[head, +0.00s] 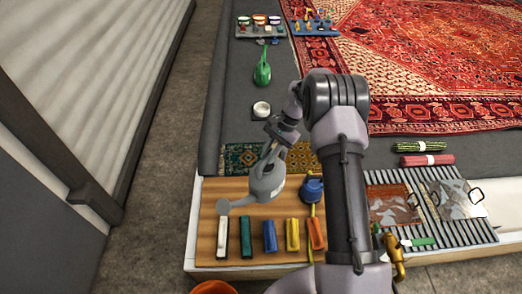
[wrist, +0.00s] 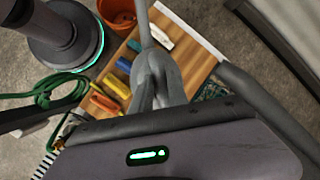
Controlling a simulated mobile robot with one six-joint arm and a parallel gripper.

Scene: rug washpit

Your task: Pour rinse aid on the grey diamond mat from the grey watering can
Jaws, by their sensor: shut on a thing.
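The grey watering can (head: 265,184) hangs from my gripper (head: 272,150) over the wooden board, its spout and round rose pointing left. It also shows in the wrist view (wrist: 155,75), in front of the camera. My gripper is shut on the can at its top; the fingertips are partly hidden. A green patterned mat (head: 240,158) and a tan patterned mat (head: 302,157) lie just behind the board, the tan one partly hidden by my arm. No liquid is seen leaving the spout.
A green watering can (head: 262,68) and a white bowl (head: 261,109) stand on the dark floor covering behind. A striped rack (head: 440,205) lies right; an orange bucket (wrist: 118,13) stands beside the board.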

